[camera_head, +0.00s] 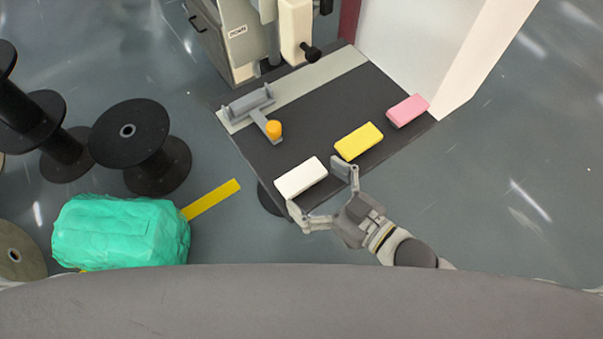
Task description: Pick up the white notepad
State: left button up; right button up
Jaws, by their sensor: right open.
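The white notepad (301,178) lies at the near left edge of a dark table (325,109), a small white block seen from above. My right gripper (318,190) comes in from the lower right and is open. Its two fingers reach to either side of the notepad's near edge, one by the left end and one by the right end. Whether the fingers touch the notepad cannot be told. My left gripper is not in view.
A yellow block (359,141) and a pink block (408,110) lie to the right on the table. Black spools (127,134) and a teal wrapped bundle (121,233) are on the floor at left.

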aim_at(302, 176)
jog(key=shift+x, duration=1.85)
jog(key=shift+d, duration=0.1)
jog(key=c, duration=0.7)
jog(key=shift+p, duration=0.35)
